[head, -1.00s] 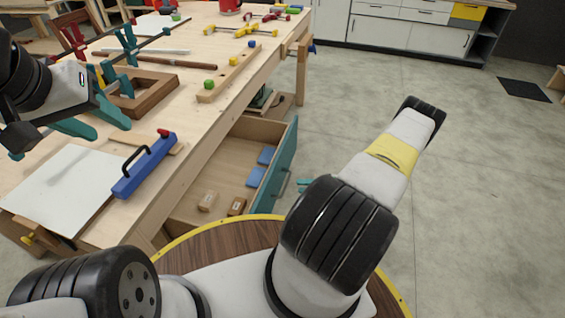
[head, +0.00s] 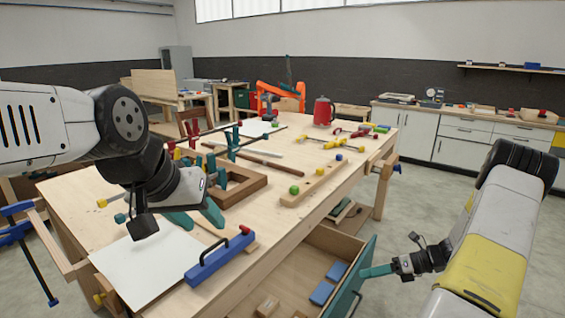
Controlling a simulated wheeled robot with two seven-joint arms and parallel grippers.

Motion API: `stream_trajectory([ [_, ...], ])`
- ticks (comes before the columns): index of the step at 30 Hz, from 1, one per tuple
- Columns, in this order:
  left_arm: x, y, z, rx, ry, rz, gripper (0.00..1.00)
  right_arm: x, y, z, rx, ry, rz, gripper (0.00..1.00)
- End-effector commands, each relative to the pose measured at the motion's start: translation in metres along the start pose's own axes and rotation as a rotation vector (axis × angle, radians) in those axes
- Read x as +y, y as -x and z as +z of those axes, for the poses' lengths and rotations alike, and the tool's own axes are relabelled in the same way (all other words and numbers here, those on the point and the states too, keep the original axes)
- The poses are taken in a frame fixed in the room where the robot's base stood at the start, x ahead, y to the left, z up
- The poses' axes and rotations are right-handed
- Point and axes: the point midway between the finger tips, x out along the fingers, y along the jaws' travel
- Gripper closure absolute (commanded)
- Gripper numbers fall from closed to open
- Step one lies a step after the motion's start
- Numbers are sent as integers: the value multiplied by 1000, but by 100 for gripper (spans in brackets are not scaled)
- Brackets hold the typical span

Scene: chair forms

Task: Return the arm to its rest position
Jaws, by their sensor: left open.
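My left gripper (head: 196,218) is low over the workbench (head: 110,205), near the far edge of a white sheet. Its two teal fingers are apart and nothing shows between them. My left arm comes in from the left edge. My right gripper (head: 376,271) is at the teal front (head: 352,285) of a pulled-out drawer. Its teal fingers overlap in the picture, so their opening and any contact with the drawer cannot be told. My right arm enters from the lower right.
A blue tool with a black handle (head: 220,257), a wooden frame (head: 236,186), clamps and a red pot (head: 323,111) are on the bench. Blue and wooden blocks lie in the drawer. Grey floor is free right of the bench.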

Motion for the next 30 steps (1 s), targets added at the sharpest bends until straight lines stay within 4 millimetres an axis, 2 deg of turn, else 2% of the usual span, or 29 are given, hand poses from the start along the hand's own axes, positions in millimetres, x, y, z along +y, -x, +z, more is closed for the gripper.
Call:
stream_trajectory([
  [1,0,0,0,0,0,0,54,22,5,18,55,117,-11,67],
  [6,0,0,0,0,0,0,54,87,16,54,230,500,-33,67],
  [13,0,0,0,0,0,0,54,176,31,84,454,1022,-38,67],
  [21,0,0,0,0,0,0,54,274,50,91,707,1634,-23,67],
  [30,0,0,0,0,0,0,54,360,74,74,992,2292,-6,67],
])
